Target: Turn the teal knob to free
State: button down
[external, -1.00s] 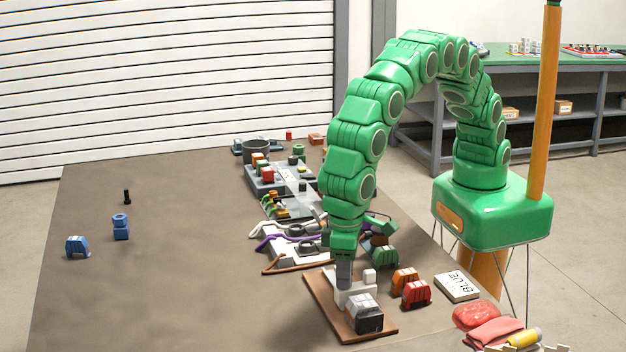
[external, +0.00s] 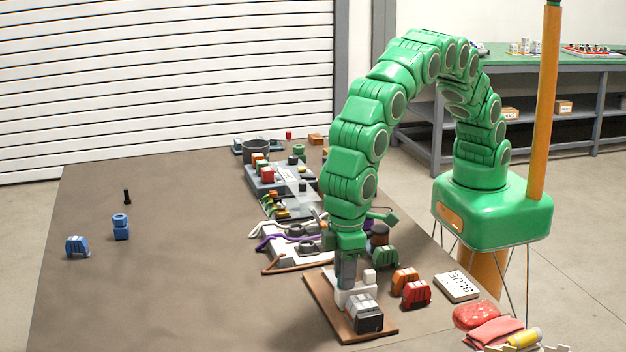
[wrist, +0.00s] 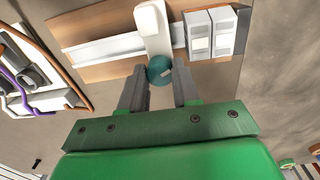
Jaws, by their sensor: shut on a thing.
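The teal knob (wrist: 160,69) shows in the wrist view as a round cap with a pale mark, beside the end of a white block (wrist: 152,27). My gripper (wrist: 158,78) is shut on the knob, one grey finger on each side. In the external view my gripper (external: 346,280) points down at the white unit (external: 351,298) on the brown board (external: 318,303), and its fingers mostly hide the knob. I cannot read the knob's setting.
Grey-and-white modules (wrist: 211,34) sit beside the white block on the same rail. Cables and fittings (external: 290,240) lie behind. The table's left is mostly clear.

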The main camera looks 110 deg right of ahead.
jog(key=n, duration=0.6)
jog(key=shift+n, duration=0.3)
jog(key=n, duration=0.5)
jog(key=shift+n, duration=0.4)
jog(key=c, duration=0.8)
grip_release()
jog(key=shift+s+r, duration=0.1)
jog(key=shift+r, duration=3.85)
